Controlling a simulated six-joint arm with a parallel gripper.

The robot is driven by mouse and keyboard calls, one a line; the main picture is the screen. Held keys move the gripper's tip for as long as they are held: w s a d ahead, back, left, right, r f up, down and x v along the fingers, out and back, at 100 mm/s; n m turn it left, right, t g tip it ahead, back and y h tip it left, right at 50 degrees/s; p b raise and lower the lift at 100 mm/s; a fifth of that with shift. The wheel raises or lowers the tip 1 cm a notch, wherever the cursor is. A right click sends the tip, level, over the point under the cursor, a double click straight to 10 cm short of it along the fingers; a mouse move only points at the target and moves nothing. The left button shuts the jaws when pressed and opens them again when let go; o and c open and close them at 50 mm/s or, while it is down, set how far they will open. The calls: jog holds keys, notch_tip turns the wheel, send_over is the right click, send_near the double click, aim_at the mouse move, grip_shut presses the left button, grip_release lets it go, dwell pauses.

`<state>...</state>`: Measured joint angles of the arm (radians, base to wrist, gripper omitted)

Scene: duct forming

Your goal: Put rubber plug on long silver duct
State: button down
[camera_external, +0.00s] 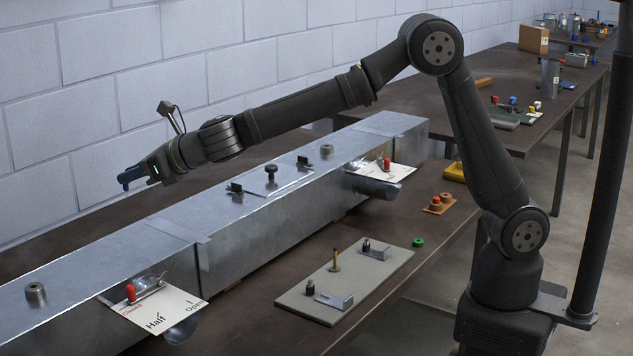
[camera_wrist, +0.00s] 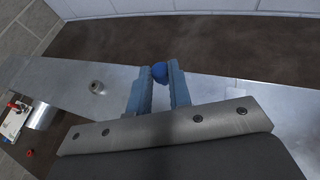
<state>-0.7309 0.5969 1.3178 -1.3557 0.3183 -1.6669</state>
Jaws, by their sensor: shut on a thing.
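My gripper (camera_external: 128,178) is above the long silver duct (camera_external: 225,225), towards its back edge near the block wall. In the wrist view its fingers (camera_wrist: 159,85) are closed on a small round blue piece (camera_wrist: 160,72). This may be the rubber plug, but its full shape is hidden between the fingers. The duct also shows in the wrist view (camera_wrist: 62,78) below the fingers. A short grey ring-like fitting (camera_external: 36,293) stands on the duct's near left top, and a similar one (camera_external: 326,150) stands farther along.
Black knob (camera_external: 271,172) and small clips stand on the duct top. Cards with red handles (camera_external: 131,293) project from its side. A grey board (camera_external: 345,280) with small parts, a green ring (camera_external: 418,243) and a brown block with knobs (camera_external: 439,204) lie on the dark table.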

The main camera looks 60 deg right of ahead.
notch_tip(320, 180, down, 2)
send_over(109, 278)
notch_tip(109, 278, down, 7)
jog(key=shift+d, duration=0.1)
jog(key=shift+f, duration=2.05)
jog(key=shift+f, duration=0.15)
jog(key=c, duration=1.3)
grip_release()
